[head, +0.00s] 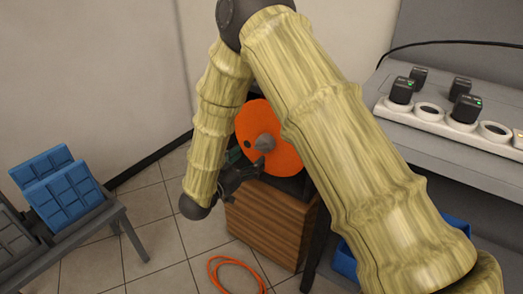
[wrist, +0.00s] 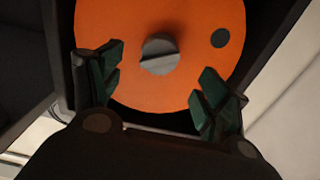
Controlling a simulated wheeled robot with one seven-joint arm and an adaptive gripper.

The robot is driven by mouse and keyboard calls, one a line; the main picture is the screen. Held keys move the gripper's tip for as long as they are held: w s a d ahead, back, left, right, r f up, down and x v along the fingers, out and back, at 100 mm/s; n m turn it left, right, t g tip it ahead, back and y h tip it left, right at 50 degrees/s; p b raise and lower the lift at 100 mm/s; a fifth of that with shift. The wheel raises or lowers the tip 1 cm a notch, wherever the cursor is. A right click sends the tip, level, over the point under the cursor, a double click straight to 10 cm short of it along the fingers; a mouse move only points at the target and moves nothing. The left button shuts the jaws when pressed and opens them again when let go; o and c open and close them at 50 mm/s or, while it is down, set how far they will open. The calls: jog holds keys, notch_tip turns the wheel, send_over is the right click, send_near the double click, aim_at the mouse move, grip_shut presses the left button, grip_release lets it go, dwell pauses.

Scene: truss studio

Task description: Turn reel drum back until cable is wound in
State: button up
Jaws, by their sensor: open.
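The orange reel drum (head: 278,150) stands above a brown wooden box (head: 268,222), partly hidden behind my arm in the head view. It has a grey hub and a dark round spot on its face. In the wrist view the drum (wrist: 115,30) fills the upper middle, with its hub (wrist: 160,54) at the centre and the dark spot (wrist: 220,38) to the right. My gripper (wrist: 157,88) is open, its green-padded fingers spread in front of the drum's lower face, with nothing between them. In the head view my gripper (head: 238,165) is beside the drum's left edge. An orange cable (head: 237,270) lies looped on the floor.
A grey bench (head: 450,165) at the right carries a charging strip (head: 428,116) with several black plugs or batteries. A blue bin (head: 345,262) sits below it. Blue panelled cases (head: 62,190) rest on a low table at the left.

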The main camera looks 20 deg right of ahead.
aim_at(260, 149)
jog(key=b+x, duration=0.1)
jog(key=x, duration=0.6)
jog(key=shift+w+d, duration=0.25)
jog(key=shift+d, duration=0.05)
jog(key=c, duration=1.5)
jog(key=shift+o, duration=0.2)
